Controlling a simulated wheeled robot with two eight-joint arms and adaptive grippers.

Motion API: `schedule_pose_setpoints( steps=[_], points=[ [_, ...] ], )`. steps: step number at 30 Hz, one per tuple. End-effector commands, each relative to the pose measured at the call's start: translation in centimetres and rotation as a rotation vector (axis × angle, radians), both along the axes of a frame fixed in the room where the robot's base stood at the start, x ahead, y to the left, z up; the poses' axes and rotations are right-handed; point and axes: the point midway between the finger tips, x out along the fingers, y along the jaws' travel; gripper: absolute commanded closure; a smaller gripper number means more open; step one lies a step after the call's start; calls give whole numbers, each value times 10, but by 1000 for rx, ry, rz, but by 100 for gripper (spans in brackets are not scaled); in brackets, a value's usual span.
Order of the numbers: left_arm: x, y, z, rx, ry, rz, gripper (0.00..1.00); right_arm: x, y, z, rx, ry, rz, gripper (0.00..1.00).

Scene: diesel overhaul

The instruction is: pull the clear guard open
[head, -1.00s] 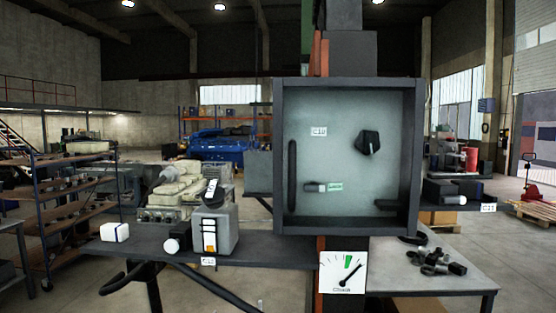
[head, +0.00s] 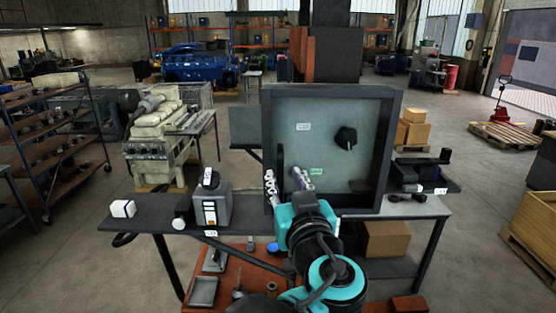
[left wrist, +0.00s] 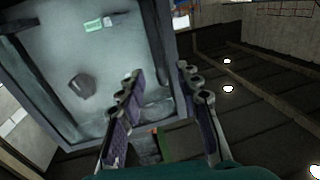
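The clear guard (head: 325,125) is a pale see-through panel on a dark-framed box, and it looks closed. Its dark vertical handle (head: 281,165) runs along its left side. My left gripper (head: 286,179) is in front of the guard's lower left, with its fingers spread on either side of the handle's lower part. In the left wrist view the fingers (left wrist: 160,88) are apart, with the box's frame edge (left wrist: 168,65) seen between them. I cannot tell whether they touch the handle. A black knob (head: 346,138) shows through the guard. My right gripper is not in view.
A dark shelf (head: 150,212) with a grey device (head: 211,205) and a white block (head: 123,208) stands left of the box. A small shelf (head: 440,180) with dark parts is at the right. A red-brown surface (head: 228,268) with trays lies below. The floor at the right is partly clear.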

Motion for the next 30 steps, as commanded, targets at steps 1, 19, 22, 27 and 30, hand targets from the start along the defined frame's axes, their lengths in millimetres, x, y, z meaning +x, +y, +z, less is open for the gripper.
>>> schedule_pose_setpoints(
  steps=[1,19,22,27,30],
  points=[
    [10,3,2,0,0,5,66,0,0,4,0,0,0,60],
    [51,11,0,1,2,1,66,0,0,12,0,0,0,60],
    [51,11,0,1,2,1,84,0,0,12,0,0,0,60],
    [51,11,0,1,2,1,100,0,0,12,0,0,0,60],
    [51,11,0,1,2,1,100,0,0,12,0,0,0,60]
  ],
)
